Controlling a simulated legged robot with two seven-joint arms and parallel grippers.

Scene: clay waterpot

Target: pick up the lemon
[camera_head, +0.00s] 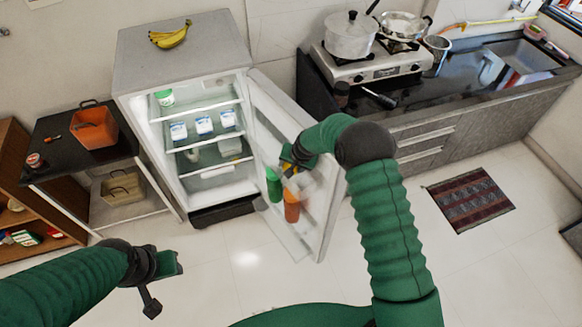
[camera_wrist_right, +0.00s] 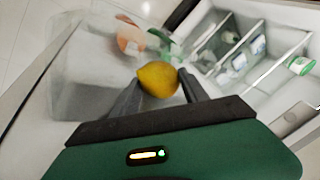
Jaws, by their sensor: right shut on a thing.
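The yellow lemon (camera_wrist_right: 158,79) is between the two dark fingers of my right gripper (camera_wrist_right: 160,88) in the right wrist view. The gripper is shut on it, and the finger ends partly cover its sides. In the head view my right gripper (camera_head: 290,160) is at the open fridge door, close to the door shelves. The lemon is too small and blurred to make out clearly there. My left gripper (camera_head: 160,282) is low at the left, over the floor and away from the fridge. Its finger opening is not clear.
The open fridge (camera_head: 205,140) holds several containers on its shelves. A green bottle (camera_head: 273,185) and an orange bottle (camera_head: 291,206) stand in its door (camera_head: 318,205). Bananas (camera_head: 170,35) lie on top. The floor in front is clear.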

